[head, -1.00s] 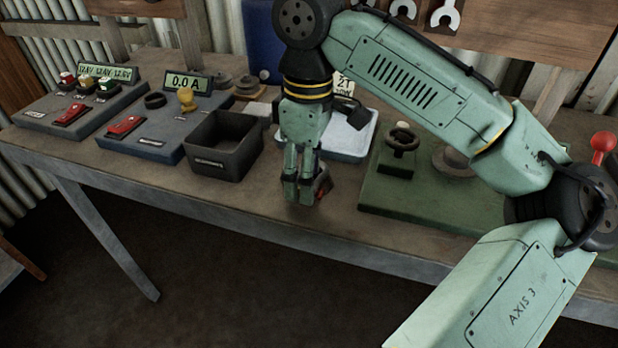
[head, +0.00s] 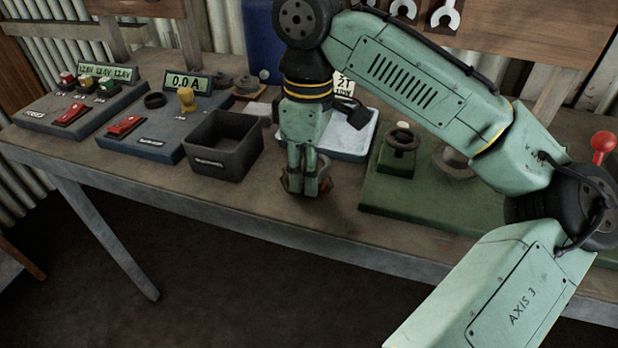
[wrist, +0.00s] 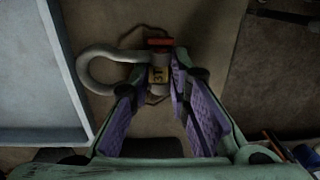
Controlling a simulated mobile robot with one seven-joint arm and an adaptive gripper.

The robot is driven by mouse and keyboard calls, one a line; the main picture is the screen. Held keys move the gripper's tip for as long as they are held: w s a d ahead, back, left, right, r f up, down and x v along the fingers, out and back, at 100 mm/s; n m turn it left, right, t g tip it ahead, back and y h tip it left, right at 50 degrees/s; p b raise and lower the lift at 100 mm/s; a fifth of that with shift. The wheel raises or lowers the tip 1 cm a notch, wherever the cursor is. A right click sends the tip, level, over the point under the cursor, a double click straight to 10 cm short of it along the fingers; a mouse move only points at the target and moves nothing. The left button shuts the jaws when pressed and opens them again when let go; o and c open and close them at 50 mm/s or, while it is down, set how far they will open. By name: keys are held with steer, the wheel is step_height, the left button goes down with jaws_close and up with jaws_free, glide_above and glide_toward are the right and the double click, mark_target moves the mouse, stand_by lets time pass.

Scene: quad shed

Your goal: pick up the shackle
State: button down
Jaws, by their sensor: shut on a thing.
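The shackle (wrist: 97,77) has a grey bow, a red pin end and a yellow label reading 3T in the wrist view. Its bow points left and its pin side lies between my fingertips. My gripper (head: 305,189) points down at the bench top in front of the pale tray. In the wrist view my gripper (wrist: 164,82), with purple pads, is shut on the shackle. The fingers hide part of it, and I cannot tell whether it clears the bench.
The pale tray (head: 352,150) stands just behind my gripper. A dark open bin (head: 225,165) is to the left, and a green board with a small handwheel (head: 402,140) is to the right. The bench's front edge is close, with bare wood before it.

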steer(key=shift+r, duration=0.1)
steer(key=shift+r, duration=0.5)
step_height(320, 180, up, 2)
steer(key=shift+r, duration=0.1)
steer(key=s+d+b, duration=0.1)
steer(key=s+d, duration=0.2)
steer(key=s, duration=0.4)
steer(key=s+d+r, duration=0.1)
steer(key=s+d, duration=0.3)
steer(key=s, duration=0.3)
steer(key=shift+s+r+b, duration=0.25)
steer(key=shift+r+b, duration=0.05)
steer(key=shift+b, duration=0.1)
steer(key=shift+r, duration=0.1)
step_height(320, 180, up, 12)
steer(key=p, duration=1)
steer(key=shift+r+p, duration=0.2)
steer(key=shift+p, duration=0.1)
steer(key=shift+w, duration=0.1)
